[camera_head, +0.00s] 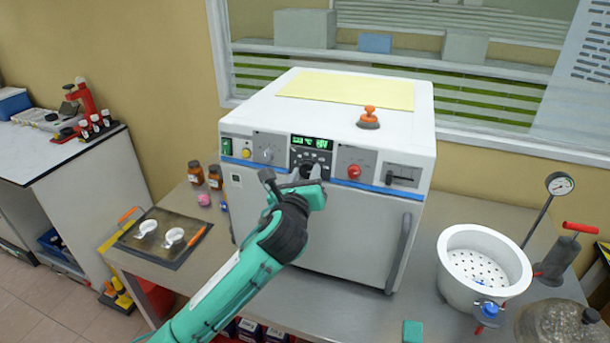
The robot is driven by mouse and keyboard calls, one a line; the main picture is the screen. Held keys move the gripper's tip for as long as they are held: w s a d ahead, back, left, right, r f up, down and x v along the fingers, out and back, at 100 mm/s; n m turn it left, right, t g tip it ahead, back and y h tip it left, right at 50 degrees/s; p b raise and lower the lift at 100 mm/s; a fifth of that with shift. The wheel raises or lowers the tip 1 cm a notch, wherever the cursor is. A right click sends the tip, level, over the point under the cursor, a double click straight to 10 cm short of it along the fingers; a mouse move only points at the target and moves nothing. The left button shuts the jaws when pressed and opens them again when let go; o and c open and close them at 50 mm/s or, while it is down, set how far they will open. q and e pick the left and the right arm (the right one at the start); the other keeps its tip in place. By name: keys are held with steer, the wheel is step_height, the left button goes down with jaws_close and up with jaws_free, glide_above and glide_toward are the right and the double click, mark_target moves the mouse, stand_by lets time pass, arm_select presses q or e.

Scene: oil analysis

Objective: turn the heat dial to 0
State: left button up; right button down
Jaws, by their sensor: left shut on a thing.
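The white oven-like machine (330,215) stands on the metal table, its front panel facing me. A green-lit display (311,142) sits in the middle of the panel; its digits are too small to read. My left gripper (300,178) reaches up from below to the panel just under this display. It is shut on the heat dial (309,169), which is mostly hidden behind the fingers; its pointer setting cannot be read. My right gripper is not in view.
A small knob (267,155) and a red button (354,171) flank the central panel. The door handle (399,252) is at right. A dark tray (160,238) with white dishes lies left; a white perforated pot (455,262) stands right.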

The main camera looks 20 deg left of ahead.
arm_select(q)
steer(key=n+p, duration=0.2)
steer(key=n+y+p, duration=0.1)
steer(key=n, duration=0.1)
steer(key=shift+r+g, duration=0.25)
steer(key=shift+g, duration=0.15)
steer(key=n+g+p, duration=0.1)
steer(key=n+p, duration=0.2)
steer(key=n, duration=0.2)
steer(key=shift+y, duration=0.3)
steer(key=n+g+p, duration=0.1)
steer(key=n+p, duration=0.2)
steer(key=n, duration=0.1)
steer(key=shift+r+n, duration=0.1)
steer(key=shift+n, duration=0.3)
steer(key=n+g+p, duration=0.1)
steer(key=n+p, duration=0.2)
steer(key=n, duration=0.1)
steer(key=shift+n+h+p, duration=0.4)
steer(key=shift+n+p, duration=0.35)
steer(key=shift+n, duration=0.15)
steer(key=shift+n+g+h+p, duration=0.3)
steer(key=shift+n+g+p, duration=0.15)
steer(key=shift+n, duration=0.65)
steer(key=n, duration=0.3)
steer(key=shift+a+h, duration=0.1)
steer(key=shift+h, duration=0.3)
steer(key=shift+n+g+h, duration=0.25)
steer(key=shift+n+h, duration=0.45)
steer(key=shift+n, duration=1.2)
